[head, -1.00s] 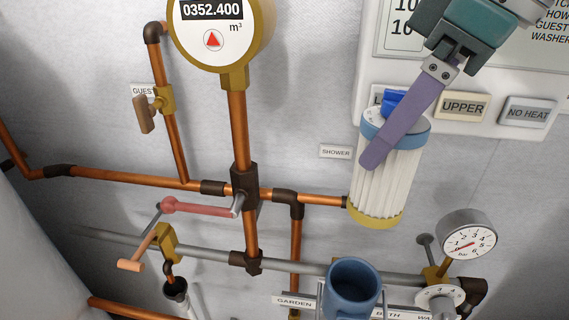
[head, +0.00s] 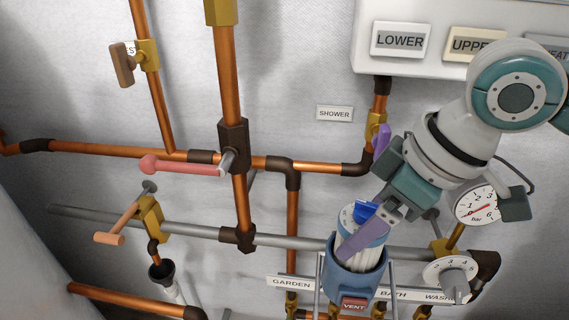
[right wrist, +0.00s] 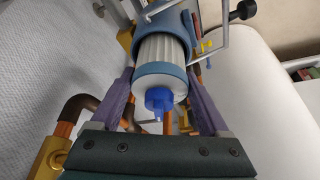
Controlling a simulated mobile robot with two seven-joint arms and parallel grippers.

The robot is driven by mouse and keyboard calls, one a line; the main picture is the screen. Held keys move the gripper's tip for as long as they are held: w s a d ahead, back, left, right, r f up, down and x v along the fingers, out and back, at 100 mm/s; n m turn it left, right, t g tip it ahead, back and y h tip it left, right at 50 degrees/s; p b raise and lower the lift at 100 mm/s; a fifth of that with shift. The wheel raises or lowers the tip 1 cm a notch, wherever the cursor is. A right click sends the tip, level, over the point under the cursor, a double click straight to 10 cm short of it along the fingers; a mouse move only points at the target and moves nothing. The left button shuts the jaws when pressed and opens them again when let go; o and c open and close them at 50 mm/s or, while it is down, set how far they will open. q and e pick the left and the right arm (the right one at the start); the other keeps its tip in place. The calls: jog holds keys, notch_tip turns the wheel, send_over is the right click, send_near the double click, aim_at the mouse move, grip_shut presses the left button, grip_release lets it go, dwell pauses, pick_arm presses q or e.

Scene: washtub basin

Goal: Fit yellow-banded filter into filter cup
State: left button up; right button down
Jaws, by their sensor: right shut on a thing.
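The filter (head: 373,259) has white pleats, a blue collar and a blue knob on its cap. Its lower part is inside the blue filter cup (head: 338,287), and its yellow band is hidden there. The collar and upper pleats stand above the cup rim. My right gripper (head: 352,246) is shut on the filter near its top, with one purple finger lying across it. In the right wrist view the filter (right wrist: 160,52) sits between both purple fingers, its far end inside the cup (right wrist: 168,18). Whether it rests on the cup bottom cannot be seen. My left gripper is not in view.
A pressure gauge (head: 478,204) and a dial (head: 451,277) are close right of the cup. Grey rods flank the cup, and a grey pipe (head: 310,246) runs behind it. A red-handled valve (head: 185,167) and copper pipes are on the left.

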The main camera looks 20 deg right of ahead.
jog(key=shift+f, duration=0.55)
jog(key=shift+f, duration=0.1)
grip_release()
jog(key=p+v, duration=0.4)
jog(key=v, duration=0.8)
jog(key=s+a+f, duration=0.4)
jog(key=s+a, duration=0.1)
jog(key=a, duration=0.3)
jog(key=s+d+f+m+h, duration=0.2)
jog(key=s+m, duration=0.2)
jog(key=s, duration=0.3)
jog(key=shift+d, duration=0.2)
